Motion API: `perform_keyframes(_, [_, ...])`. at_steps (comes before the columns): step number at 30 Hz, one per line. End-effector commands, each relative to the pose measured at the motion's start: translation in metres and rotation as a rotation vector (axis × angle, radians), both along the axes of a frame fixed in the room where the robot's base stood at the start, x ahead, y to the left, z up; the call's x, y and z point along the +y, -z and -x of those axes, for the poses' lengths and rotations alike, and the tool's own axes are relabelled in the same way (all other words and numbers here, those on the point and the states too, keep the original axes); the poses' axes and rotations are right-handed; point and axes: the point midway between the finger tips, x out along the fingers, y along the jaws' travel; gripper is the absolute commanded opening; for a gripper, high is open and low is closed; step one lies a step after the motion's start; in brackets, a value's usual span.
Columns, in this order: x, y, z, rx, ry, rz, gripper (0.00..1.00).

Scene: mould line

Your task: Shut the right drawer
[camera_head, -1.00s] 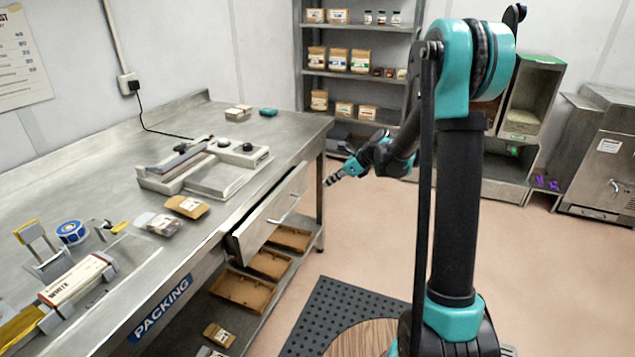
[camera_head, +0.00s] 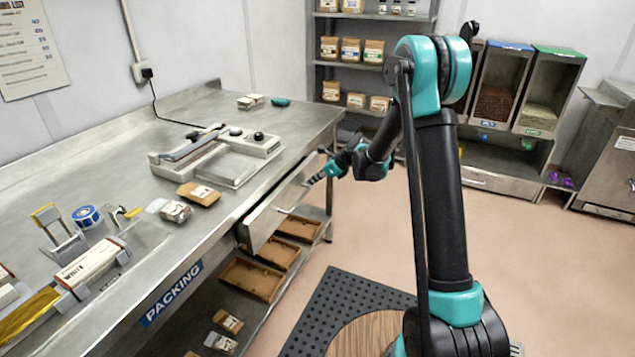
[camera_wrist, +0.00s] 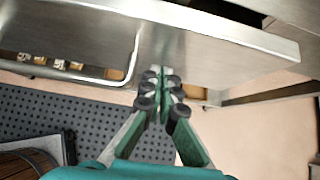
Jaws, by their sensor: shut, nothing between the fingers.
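The right drawer (camera_head: 266,222) is a grey metal drawer under the right part of the packing bench (camera_head: 110,150). In the head view its front stands a little out from the bench edge, so it looks partly open. Its bar handle (camera_head: 290,208) is on the front face; in the wrist view the handle (camera_wrist: 65,72) runs left of the fingers. My gripper (camera_head: 312,181) is shut and empty at the right part of the drawer front. In the wrist view its fingertips (camera_wrist: 161,72) are at the front panel (camera_wrist: 215,45); I cannot tell whether they touch.
Brown trays (camera_head: 252,278) lie on the shelf below the drawer. A dark perforated mat (camera_head: 335,300) lies on the floor in front. A shelf rack (camera_head: 380,60) and bins (camera_head: 500,85) stand at the back.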

Motion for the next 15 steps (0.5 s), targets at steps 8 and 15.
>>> perform_keyframes(8, [0.000, 0.000, 0.000, 0.000, 0.000, 0.000, 0.00])
perform_keyframes(15, [0.029, 0.000, -0.010, 0.001, -0.004, 0.000, 0.00])
